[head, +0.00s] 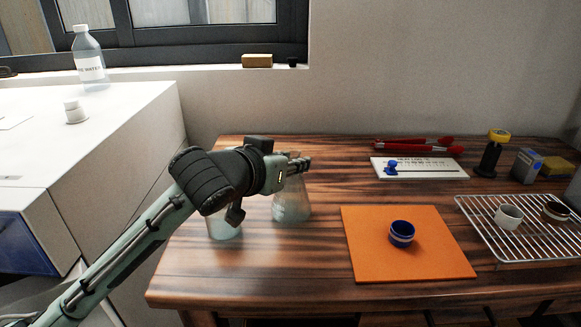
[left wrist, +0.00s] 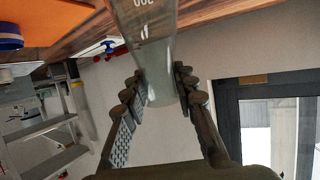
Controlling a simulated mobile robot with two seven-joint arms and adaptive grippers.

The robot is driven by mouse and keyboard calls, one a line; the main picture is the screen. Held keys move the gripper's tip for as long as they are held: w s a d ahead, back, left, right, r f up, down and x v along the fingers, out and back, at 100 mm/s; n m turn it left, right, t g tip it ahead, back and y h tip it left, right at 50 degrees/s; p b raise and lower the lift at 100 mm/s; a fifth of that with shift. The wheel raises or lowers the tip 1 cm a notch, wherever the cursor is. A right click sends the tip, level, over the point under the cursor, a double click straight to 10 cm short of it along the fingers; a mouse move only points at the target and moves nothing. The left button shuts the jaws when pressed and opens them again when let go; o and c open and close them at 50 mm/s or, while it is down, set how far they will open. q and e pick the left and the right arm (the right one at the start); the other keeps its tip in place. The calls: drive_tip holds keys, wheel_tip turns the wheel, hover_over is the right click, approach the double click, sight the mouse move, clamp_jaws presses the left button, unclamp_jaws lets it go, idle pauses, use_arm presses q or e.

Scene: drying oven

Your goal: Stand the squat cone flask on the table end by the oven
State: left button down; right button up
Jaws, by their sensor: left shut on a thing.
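The clear cone flask (head: 292,203) is at the left end of the wooden table (head: 330,285), upright in the head view. My left gripper (head: 300,165) is shut on its neck. In the left wrist view the flask (left wrist: 150,30) sits between both fingers (left wrist: 163,85). I cannot tell whether its base touches the wood. A second clear glass vessel (head: 225,229) stands left of it, partly hidden by my left arm. The white oven (head: 120,125) with a blue front panel is left of the table. My right gripper is in neither view.
An orange mat (head: 365,262) with a blue ring-like cup (head: 401,233) lies right of the flask. A wire rack (head: 480,220) holds small cups. A white card (head: 440,168) and red-handled tongs (head: 400,146) lie behind.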

use_arm(q)
drive_tip(key=shift+f, duration=0.5)
drive_tip(key=c, duration=1.2)
unclamp_jaws()
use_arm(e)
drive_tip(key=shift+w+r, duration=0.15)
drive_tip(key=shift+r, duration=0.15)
use_arm(q)
drive_tip(key=shift+s+r, duration=0.1)
drive_tip(key=shift+p+v, duration=1.65)
drive_tip(key=shift+v, duration=4.25)
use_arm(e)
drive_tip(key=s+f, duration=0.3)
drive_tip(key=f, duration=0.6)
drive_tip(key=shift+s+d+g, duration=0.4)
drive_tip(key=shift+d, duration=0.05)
